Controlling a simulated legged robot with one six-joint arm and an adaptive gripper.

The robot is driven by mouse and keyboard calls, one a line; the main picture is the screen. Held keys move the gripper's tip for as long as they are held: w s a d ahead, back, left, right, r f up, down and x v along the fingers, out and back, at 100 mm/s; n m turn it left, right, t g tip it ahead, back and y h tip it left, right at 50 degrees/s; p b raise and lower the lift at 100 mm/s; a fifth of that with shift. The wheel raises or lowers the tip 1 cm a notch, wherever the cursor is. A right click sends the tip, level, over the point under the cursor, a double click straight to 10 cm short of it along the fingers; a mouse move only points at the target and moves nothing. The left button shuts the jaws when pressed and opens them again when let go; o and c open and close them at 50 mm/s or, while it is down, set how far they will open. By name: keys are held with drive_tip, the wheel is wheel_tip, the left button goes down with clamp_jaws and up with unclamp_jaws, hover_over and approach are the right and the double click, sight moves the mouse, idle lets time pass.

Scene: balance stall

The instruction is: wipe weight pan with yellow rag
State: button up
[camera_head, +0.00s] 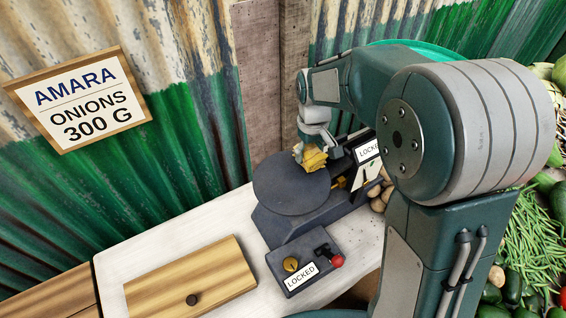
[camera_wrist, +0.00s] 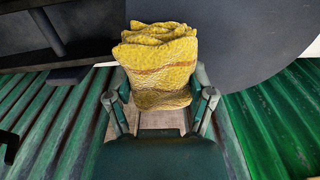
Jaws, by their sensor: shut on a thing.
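The yellow rag (camera_head: 312,159) is bunched up in my gripper (camera_head: 318,146), over the far right edge of the dark round weight pan (camera_head: 285,192) in the head view. In the wrist view the folded rag (camera_wrist: 158,60) sits between both fingers of my gripper (camera_wrist: 160,100), which is shut on it. The dark pan (camera_wrist: 245,45) shows behind the rag there. I cannot tell whether the rag touches the pan. The pan is empty apart from the rag at its edge.
A control box (camera_head: 305,265) marked LOCKED, with a brass knob and a red-tipped lever, stands before the scale. A wooden drawer board (camera_head: 190,278) lies on the white counter. A sign (camera_head: 80,98) reads AMARA ONIONS 300 G. Vegetables (camera_head: 535,240) lie at right. Corrugated wall stands close behind.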

drive_tip(key=r, duration=0.2)
drive_tip(key=a+r, duration=0.1)
drive_tip(key=r, duration=0.1)
drive_tip(key=shift+d+r, duration=0.2)
drive_tip(key=shift+r, duration=0.4)
drive_tip(key=shift+d+r, duration=0.15)
drive_tip(key=shift+r, duration=0.85)
drive_tip(key=shift+a, duration=0.2)
drive_tip(key=shift+a, duration=0.1)
drive_tip(key=shift+d, duration=0.2)
